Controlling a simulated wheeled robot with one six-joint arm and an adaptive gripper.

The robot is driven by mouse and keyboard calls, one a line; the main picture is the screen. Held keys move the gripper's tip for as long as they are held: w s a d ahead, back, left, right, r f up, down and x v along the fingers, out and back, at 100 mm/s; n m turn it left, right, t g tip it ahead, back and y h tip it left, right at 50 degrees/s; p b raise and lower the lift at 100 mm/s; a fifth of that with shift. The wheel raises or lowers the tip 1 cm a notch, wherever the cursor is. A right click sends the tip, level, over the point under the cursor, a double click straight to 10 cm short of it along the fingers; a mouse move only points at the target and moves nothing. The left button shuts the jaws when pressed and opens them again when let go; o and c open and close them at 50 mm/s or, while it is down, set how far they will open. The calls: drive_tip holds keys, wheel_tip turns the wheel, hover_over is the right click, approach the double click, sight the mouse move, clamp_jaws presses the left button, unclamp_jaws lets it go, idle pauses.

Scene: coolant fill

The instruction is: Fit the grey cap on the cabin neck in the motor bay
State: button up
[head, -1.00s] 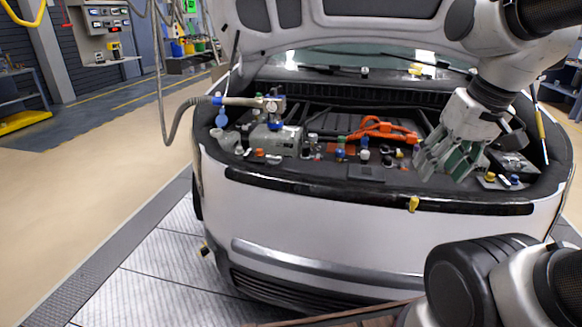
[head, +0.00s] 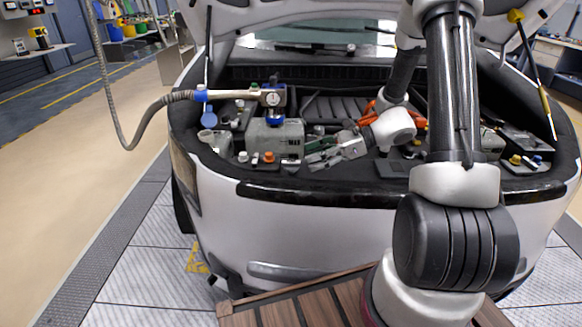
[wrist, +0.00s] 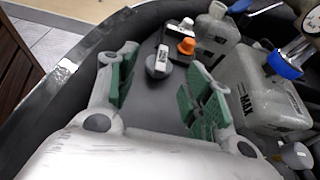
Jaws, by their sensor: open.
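My gripper (head: 313,162) reaches into the motor bay pointing left, fingers apart and nothing held. In the wrist view its green-padded fingers (wrist: 160,78) frame a small round grey piece with a pale label (wrist: 158,63). This grey piece (head: 291,167) sits on the bay's dark front ledge, just beyond the fingertips; it looks like a grey cap, but I cannot tell whether it is loose or on a neck. An orange cap (wrist: 187,46) stands just past it and shows in the head view (head: 268,157). I cannot tell which fitting is the cabin neck.
A grey tank marked MAX (wrist: 270,98) stands close beside the fingers, with a blue-collared hose fitting (head: 272,98) above. A pale bottle neck (wrist: 212,22) is farther left. Orange cables (head: 375,110) lie behind my wrist. The bay's front rim (head: 310,194) runs along the near side.

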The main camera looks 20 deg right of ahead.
sight(291, 163)
drive_tip(key=x, duration=0.7)
drive_tip(key=shift+w+a+f, duration=0.1)
drive_tip(key=shift+w+a, duration=0.1)
drive_tip(key=c, duration=0.7)
